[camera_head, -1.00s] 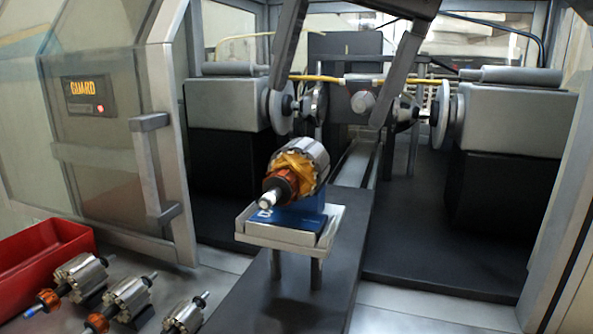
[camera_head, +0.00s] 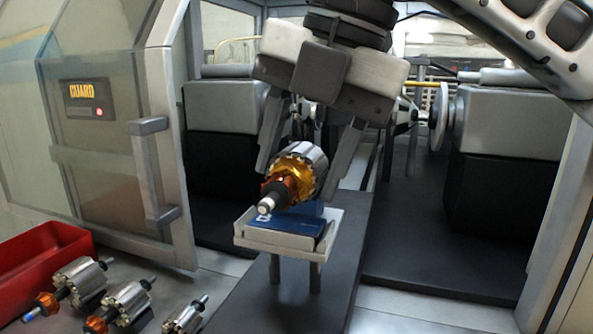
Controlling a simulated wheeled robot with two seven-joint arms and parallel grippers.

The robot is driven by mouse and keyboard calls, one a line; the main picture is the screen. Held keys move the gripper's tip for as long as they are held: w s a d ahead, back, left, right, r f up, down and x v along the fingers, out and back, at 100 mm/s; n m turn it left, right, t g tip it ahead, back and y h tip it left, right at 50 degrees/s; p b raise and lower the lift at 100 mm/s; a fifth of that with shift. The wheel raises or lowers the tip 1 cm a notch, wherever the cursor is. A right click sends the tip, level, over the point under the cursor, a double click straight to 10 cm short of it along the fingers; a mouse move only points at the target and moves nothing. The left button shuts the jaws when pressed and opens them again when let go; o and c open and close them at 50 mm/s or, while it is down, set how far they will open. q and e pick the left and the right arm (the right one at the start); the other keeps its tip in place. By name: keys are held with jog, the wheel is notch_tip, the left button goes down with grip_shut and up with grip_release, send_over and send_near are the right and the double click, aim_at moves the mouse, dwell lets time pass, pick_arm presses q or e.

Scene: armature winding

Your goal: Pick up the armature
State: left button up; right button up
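In the head view the armature (camera_head: 313,163) has a silver laminated core, yellow-orange windings, a copper end and a shaft tip pointing to the lower left. It rests on a blue cradle (camera_head: 285,226) on a small pale stand (camera_head: 300,252). My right gripper (camera_head: 303,172) comes down from above and is open. One finger is to the left of the armature's core and the other is to its right. I cannot tell whether either finger touches it. My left gripper is not in view.
Several more armatures (camera_head: 130,300) lie on the light surface at lower left, beside a red bin (camera_head: 40,262). A clear guard door (camera_head: 110,140) stands open on the left. A grey machine housing (camera_head: 515,120) stands on the right. The dark plate right of the stand is clear.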

jog(key=c, duration=0.7)
jog(key=shift+r, duration=0.1)
